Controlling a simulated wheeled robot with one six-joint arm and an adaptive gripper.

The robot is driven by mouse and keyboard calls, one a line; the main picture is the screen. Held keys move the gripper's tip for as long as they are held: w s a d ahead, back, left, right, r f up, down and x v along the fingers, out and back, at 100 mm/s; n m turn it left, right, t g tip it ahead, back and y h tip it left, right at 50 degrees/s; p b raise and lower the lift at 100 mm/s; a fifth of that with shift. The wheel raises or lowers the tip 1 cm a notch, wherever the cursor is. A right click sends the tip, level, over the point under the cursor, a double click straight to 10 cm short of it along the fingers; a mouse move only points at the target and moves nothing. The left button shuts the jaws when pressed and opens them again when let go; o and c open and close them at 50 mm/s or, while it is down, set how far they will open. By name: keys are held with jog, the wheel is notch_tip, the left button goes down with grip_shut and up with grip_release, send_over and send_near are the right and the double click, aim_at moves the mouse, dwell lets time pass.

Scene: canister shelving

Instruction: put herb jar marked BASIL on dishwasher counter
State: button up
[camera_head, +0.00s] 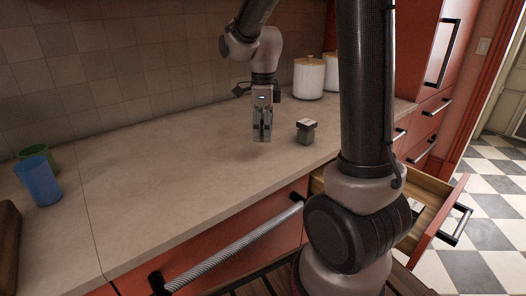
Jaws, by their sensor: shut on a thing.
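My gripper (262,137) points down just above the pale counter (170,150), over the stretch above the long-handled red front. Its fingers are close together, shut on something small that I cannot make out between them. A small dark square jar with a pale-topped lid (306,131) stands upright on the counter to the right of my gripper, apart from it. Any label on it is too small to read, so I cannot tell whether it is marked BASIL.
A blue cup (38,181) and a green cup (42,157) stand at the left. White canisters (308,78) stand at the back right. An open drawer (437,207) juts out at the right, partly behind my arm. The counter's middle left is clear.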

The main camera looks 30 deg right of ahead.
aim_at(263, 158)
jog(key=shift+f, duration=3.15)
jog(key=shift+f, duration=0.15)
jog(key=o, duration=1)
jog(key=shift+o, duration=0.2)
